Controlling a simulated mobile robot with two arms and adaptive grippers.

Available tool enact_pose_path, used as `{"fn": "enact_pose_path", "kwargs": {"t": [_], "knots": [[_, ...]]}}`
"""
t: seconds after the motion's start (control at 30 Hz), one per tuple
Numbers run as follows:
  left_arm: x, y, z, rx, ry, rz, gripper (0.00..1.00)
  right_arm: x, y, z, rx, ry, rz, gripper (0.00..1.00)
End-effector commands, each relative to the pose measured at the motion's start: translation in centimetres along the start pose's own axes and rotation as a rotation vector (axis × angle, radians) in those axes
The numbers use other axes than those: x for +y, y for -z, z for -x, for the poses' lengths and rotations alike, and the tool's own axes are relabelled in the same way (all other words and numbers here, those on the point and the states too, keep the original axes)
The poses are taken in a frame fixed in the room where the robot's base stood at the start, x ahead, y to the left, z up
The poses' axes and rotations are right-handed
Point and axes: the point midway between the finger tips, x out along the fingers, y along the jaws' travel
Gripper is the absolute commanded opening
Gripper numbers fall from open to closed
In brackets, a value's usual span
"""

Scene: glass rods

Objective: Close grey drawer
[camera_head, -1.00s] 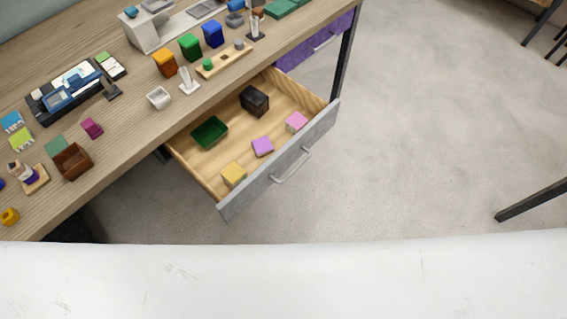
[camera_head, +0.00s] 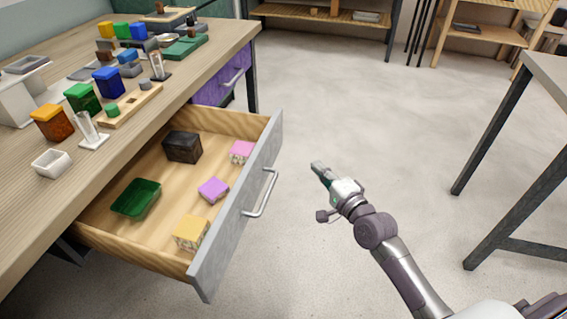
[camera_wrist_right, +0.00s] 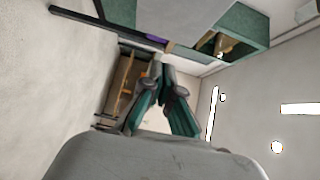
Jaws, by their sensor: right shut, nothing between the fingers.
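The grey drawer (camera_head: 225,242) stands pulled out from under the wooden table in the head view, with its wooden inside showing. Its metal handle (camera_head: 263,196) is on the grey front. In it lie a green tray (camera_head: 137,199), a dark box (camera_head: 182,147), a purple block (camera_head: 213,190), a pink-topped block (camera_head: 242,151) and a yellow-topped block (camera_head: 191,233). My right gripper (camera_head: 316,167) is shut and empty, right of the drawer front and apart from it. It also shows in the right wrist view (camera_wrist_right: 158,63). My left gripper is out of view.
The table top (camera_head: 150,125) holds several coloured bins and small items. A purple drawer (camera_head: 222,88) sits shut beyond the grey one. Another table (camera_head: 548,80) stands at the right, and shelves at the back. The floor between is clear.

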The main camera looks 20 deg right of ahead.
Motion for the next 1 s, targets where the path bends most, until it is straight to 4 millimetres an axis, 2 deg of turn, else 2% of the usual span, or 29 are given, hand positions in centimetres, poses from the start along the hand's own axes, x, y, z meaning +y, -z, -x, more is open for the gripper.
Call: {"fn": "enact_pose_path", "kwargs": {"t": [0.13,0.23,0.63,0.8,1.0], "knots": [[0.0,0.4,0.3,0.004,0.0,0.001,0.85,-0.9,-0.1,-0.8,-0.005,0.024,-0.023,0.0],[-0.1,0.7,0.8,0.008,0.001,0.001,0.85,-1.0,-0.1,-2.1,-0.004,0.023,-0.023,0.0],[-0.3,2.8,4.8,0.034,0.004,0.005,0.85,-1.0,-0.1,-10.5,-0.005,0.022,-0.018,0.0],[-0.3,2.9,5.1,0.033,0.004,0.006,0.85,-1.0,-2.1,-12.0,-0.005,0.019,-0.022,0.0],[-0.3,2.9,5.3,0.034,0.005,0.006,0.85,-1.1,-2.9,-12.8,-0.004,0.018,-0.019,0.0]]}}
